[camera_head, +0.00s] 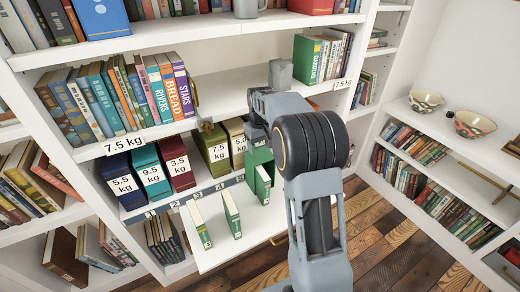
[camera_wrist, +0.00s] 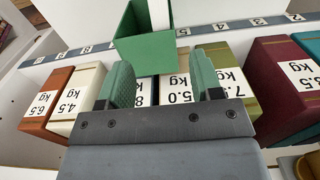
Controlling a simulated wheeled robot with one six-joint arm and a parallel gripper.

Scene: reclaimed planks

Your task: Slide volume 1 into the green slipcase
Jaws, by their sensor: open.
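The green slipcase (camera_wrist: 145,52) is at the top centre of the wrist view, its open top showing a dark green inside. In the head view the slipcase (camera_head: 258,156) is partly hidden by my arm. A green book with white page edges (camera_head: 262,186) stands upright at its front; I cannot tell whether it is partly inside, and its number is too small to read. Two more green volumes, a middle one (camera_head: 231,214) and a left one (camera_head: 198,223), stand apart on the white ledge. My gripper (camera_wrist: 163,64) is open, its two green fingers near the slipcase, with nothing clearly between them.
Weight-labelled boxes, such as a red one (camera_head: 177,163) and an olive one (camera_head: 213,150), line the shelf behind. A numbered strip (camera_wrist: 235,26) runs along its edge. The white ledge (camera_head: 225,249) is bare in front of the volumes. Book-filled shelves surround it.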

